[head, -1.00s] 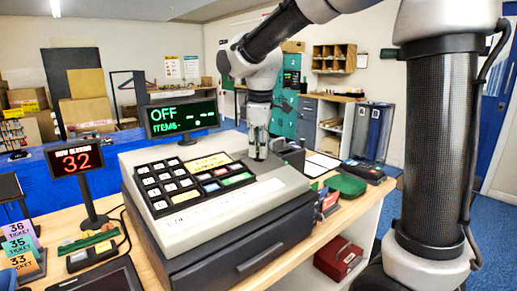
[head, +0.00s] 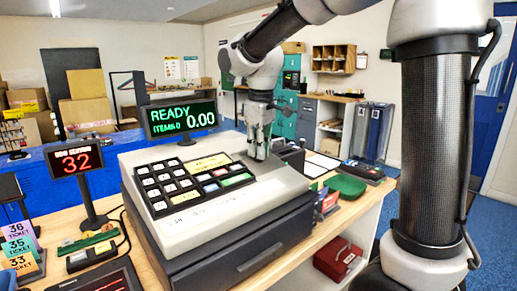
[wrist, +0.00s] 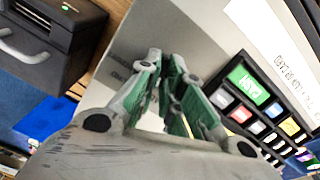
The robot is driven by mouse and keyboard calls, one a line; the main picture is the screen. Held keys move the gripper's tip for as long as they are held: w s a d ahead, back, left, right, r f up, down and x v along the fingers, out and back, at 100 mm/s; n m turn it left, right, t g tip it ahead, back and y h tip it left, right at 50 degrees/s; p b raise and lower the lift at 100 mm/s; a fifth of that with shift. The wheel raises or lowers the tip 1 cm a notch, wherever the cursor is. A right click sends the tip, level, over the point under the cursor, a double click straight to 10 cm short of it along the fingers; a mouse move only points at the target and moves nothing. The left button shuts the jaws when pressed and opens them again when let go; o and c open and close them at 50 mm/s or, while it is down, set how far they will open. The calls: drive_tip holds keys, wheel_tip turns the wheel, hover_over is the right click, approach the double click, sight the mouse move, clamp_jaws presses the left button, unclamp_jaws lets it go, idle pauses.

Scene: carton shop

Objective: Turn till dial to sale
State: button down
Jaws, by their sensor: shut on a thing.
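The till (head: 215,225) stands on the wooden counter with a sloped keypad (head: 187,182) on top. Its display (head: 181,119) reads "READY" and "0.00" in green. My gripper (head: 259,157) points down at the back right of the till's top, to the right of the keypad. In the wrist view its green-padded fingers (wrist: 176,110) are close together over the till's grey top. The dial itself is hidden by the fingers in both views, and they are shut on it there.
A red number display (head: 76,160) showing 32 stands left of the till. A black printer-like box (wrist: 45,45) is beside the till. A green pad (head: 345,186) and a card terminal (head: 364,171) lie on the counter to the right.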

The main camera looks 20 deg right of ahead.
drive_tip(key=c, duration=1.6)
unclamp_jaws()
drive_tip(key=shift+o, duration=0.2)
wheel_tip(320, 180, up, 12)
drive_tip(key=s, duration=0.1)
drive_tip(key=shift+s, duration=0.2)
